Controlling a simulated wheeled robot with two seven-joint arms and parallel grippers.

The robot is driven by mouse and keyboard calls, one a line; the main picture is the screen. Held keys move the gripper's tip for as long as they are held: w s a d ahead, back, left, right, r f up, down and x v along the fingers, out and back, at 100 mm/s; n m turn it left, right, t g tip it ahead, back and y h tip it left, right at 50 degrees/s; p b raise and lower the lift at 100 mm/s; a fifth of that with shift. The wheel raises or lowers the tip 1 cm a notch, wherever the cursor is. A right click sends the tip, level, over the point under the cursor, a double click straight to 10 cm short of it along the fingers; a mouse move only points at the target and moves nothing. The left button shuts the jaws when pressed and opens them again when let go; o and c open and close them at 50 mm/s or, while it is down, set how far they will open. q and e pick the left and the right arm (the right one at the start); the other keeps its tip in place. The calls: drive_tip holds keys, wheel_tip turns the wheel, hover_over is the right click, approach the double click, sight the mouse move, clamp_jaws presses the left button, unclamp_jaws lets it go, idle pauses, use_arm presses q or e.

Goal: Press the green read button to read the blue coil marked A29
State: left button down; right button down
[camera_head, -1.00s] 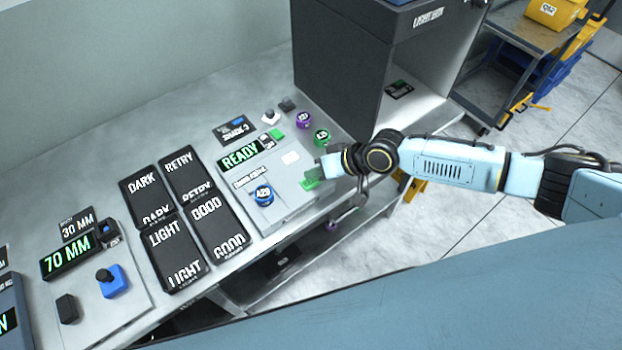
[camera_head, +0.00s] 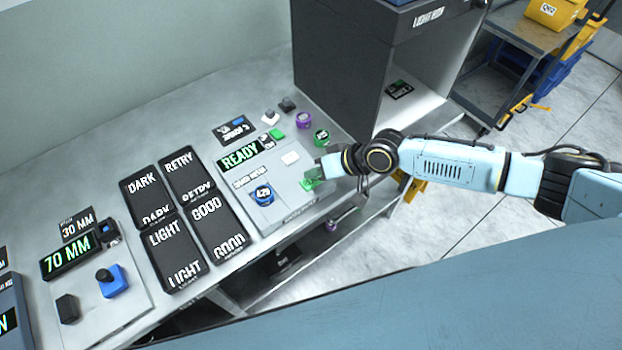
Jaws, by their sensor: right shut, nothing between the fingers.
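The blue coil marked A29 (camera_head: 262,195) sits on the front of the grey reader (camera_head: 285,213), left of my right gripper. The reader's display (camera_head: 240,155) shows "READY" in green. A green button (camera_head: 310,184) is at the reader's right front corner. My right gripper (camera_head: 322,172) is shut and empty, with its tips at that green button; it partly hides the button, and I cannot tell whether it is pressed down. A smaller green piece (camera_head: 277,134) lies at the reader's back edge. My left gripper is out of view.
Four dark trays, DARK (camera_head: 143,190), RETRY (camera_head: 185,172), LIGHT (camera_head: 172,255) and GOOD (camera_head: 214,222), lie left of the reader. Purple (camera_head: 304,120) and green (camera_head: 321,137) coils stand behind it. A dark light booth (camera_head: 340,70) stands at the back. A "70 MM" display (camera_head: 68,257) is far left.

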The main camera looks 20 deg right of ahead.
sight(315, 182)
drive_tip(key=shift+f, duration=0.15)
drive_tip(key=shift+f+b, duration=0.35)
drive_tip(key=shift+f+b, duration=0.4)
drive_tip(key=shift+f, duration=0.05)
idle(0.8)
drive_tip(key=shift+r, duration=0.1)
drive_tip(key=shift+r+p, duration=0.85)
drive_tip(key=shift+r, duration=0.1)
wheel_tip(315, 182, up, 5)
drive_tip(key=p, duration=0.4)
drive_tip(key=shift+p, duration=0.4)
